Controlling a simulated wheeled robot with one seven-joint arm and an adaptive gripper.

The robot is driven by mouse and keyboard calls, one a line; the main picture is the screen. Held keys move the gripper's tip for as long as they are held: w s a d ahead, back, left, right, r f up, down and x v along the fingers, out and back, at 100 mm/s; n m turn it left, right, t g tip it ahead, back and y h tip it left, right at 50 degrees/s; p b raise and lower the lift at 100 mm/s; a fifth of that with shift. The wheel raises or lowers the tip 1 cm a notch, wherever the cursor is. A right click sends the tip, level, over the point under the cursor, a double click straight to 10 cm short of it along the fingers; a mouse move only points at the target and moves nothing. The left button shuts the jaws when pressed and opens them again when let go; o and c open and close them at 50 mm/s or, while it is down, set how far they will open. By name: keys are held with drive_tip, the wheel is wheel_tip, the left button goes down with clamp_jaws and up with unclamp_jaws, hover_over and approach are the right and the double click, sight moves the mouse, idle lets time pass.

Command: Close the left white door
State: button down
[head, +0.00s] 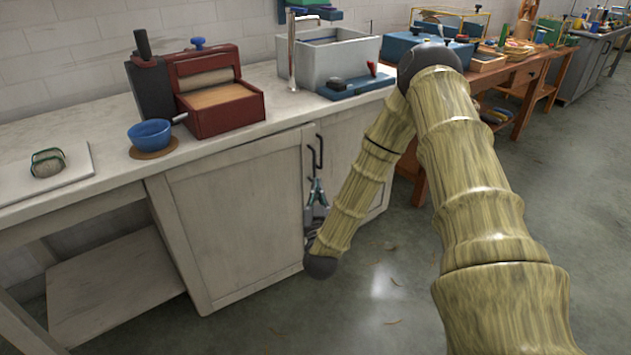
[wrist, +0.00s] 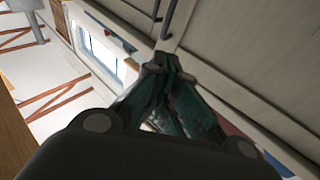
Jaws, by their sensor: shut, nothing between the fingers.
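The left white door (head: 240,220) is a pale panelled cabinet door under the counter. My gripper (head: 317,186) is shut and empty, below the handles at the left door's right edge. In the wrist view its fingertips (wrist: 166,62) point at the seam; contact is unclear.
The right white door (head: 350,150) is partly behind my arm. The counter (head: 105,120) above carries a blue bowl (head: 150,133), a red press (head: 222,105) and a grey sink (head: 340,65). An open shelf (head: 110,285) is at left.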

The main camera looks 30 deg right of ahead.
drive_tip(key=b+x, duration=0.1)
drive_tip(key=x, duration=1.2)
drive_tip(key=shift+a+f, duration=0.1)
